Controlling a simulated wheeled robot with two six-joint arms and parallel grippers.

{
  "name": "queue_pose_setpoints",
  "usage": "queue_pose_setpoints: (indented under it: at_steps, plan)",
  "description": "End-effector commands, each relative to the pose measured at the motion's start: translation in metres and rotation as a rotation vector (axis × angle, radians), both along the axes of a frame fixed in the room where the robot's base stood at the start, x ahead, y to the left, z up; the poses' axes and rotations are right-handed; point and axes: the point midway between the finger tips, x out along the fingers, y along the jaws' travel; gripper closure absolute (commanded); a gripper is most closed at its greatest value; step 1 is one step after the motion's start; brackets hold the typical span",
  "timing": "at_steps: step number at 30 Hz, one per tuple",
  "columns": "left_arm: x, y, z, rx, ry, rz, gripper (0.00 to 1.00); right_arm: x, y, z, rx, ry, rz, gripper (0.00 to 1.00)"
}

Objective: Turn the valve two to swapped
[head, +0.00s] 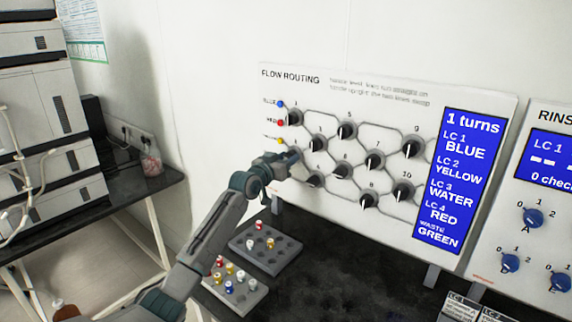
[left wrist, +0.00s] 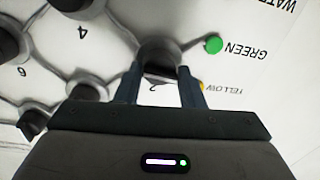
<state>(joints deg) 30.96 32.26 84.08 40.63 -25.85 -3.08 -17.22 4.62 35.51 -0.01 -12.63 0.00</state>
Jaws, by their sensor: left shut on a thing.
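The white flow routing panel (head: 300,82) stands upright with several black valve knobs joined by grey lines. Its blue display (head: 462,180) reads "1 turns", LC 1 blue, LC 2 yellow, LC 3 water, LC 4 red, waste green. My left gripper (head: 290,160) is at the panel's left side, covering the valve two knob in the head view. In the left wrist view the two fingers (left wrist: 161,78) are shut on the dark valve two knob (left wrist: 158,52), one on each side, above the upside-down label 2. Green and yellow dots lie beside it. My right gripper is out of view.
Neighbouring knobs, such as valve one (head: 296,117) and valve four (head: 314,180), sit close around the gripper. Grey trays (head: 263,262) with coloured vials lie on the dark bench below. A rinse panel (head: 540,185) with blue knobs stands at the right.

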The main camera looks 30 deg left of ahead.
Motion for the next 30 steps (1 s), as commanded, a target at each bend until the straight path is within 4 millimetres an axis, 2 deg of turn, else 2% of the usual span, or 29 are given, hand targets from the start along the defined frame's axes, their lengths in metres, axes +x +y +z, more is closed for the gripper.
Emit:
queue_pose_setpoints:
  at_steps: [1,12,20,30]
  plan:
    - [0.0,0.0,-0.006,0.034,-0.007,0.0,0.88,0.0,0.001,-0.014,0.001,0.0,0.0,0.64]
    - [0.0,-0.001,-0.007,0.368,-0.032,-0.001,0.88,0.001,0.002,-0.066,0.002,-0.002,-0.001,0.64]
    - [0.0,-0.002,-0.008,0.613,-0.048,-0.001,0.88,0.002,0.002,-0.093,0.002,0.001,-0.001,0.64]
    - [0.0,-0.002,-0.008,0.934,-0.072,-0.003,0.88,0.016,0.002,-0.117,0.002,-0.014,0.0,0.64]
